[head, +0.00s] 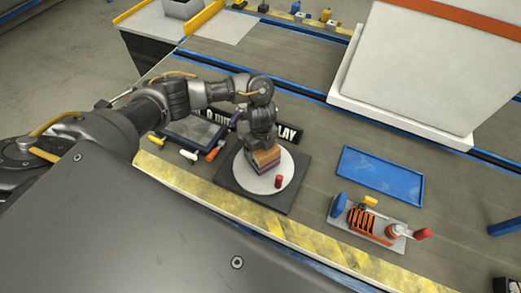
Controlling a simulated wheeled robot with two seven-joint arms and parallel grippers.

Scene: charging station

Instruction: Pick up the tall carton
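A brown and purple box (266,160), which may be the tall carton, is on a round white disc (253,183) set on a dark square base. My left gripper (262,145) points down directly over the box and hides its top. The fingertips are too small and covered to tell whether they are open or shut on it. My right gripper is not in view.
A small red cylinder (279,181) stands on the disc near the box. A blue tray (380,176) and a grey board of tools (372,226) lie to the right. Loose tools (189,155) and a dark tray (194,131) are left. A big white housing (425,70) stands behind.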

